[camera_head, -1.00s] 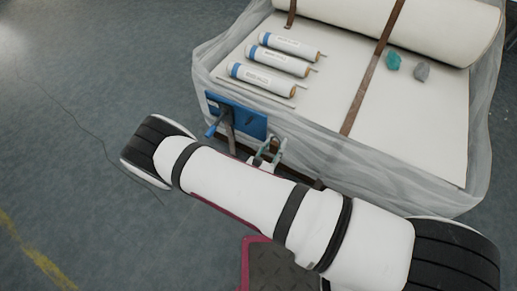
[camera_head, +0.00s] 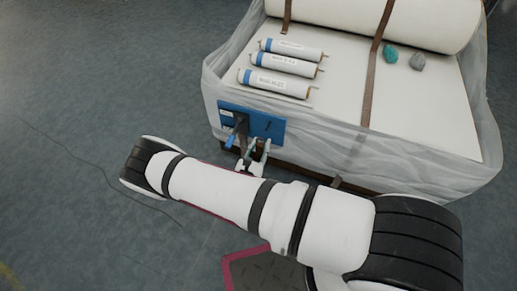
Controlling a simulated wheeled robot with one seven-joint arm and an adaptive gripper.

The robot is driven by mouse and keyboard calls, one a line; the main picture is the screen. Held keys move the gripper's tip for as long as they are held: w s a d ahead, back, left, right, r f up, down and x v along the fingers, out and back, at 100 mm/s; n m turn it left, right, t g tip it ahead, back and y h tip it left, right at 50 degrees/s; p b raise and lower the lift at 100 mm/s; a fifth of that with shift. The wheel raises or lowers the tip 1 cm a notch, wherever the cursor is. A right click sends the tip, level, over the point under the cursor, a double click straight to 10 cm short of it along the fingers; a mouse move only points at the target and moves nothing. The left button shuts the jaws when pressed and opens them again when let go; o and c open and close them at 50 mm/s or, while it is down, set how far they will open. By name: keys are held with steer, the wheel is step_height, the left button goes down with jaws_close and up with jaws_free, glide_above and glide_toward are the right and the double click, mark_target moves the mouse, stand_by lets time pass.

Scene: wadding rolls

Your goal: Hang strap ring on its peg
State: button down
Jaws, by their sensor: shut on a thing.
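A blue panel (camera_head: 273,128) is on the front of the wrapped bale, near its left corner. A blue peg-like piece (camera_head: 233,139) sticks out from its left part, beside a dark upright piece. A small dark mark or peg shows on its right part.
The bale (camera_head: 430,130) has loose clear wrap around its sides. Several labelled white rolls (camera_head: 275,83) lie on top, with a teal lump (camera_head: 390,54) and a grey lump (camera_head: 417,62). A brown strap (camera_head: 372,70) crosses the large roll (camera_head: 400,18). Floor at left is open.

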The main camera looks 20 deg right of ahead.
mark_target(270, 128)
steer(key=shift+f+b+x, duration=0.15)
steer(key=shift+b+x, duration=0.3)
steer(key=shift+x, duration=1.2)
steer(key=shift+f+b+x, duration=0.15)
steer(key=shift+b+x, duration=0.25)
steer(key=shift+x, duration=1.25)
steer(key=shift+w+d+f, duration=0.25)
steer(key=shift+w+d, duration=0.1)
steer(key=shift+w, duration=0.1)
steer(key=shift+w+d+b, duration=0.2)
steer(key=shift+b, duration=0.1)
steer(key=c, duration=1.2)
jaws_free()
steer(key=shift+c, duration=0.2)
steer(key=shift+o, duration=0.7)
steer(key=shift+d+f, duration=0.15)
steer(key=shift+s, duration=0.15)
steer(key=v, duration=1.2)
steer(key=shift+a, duration=0.2)
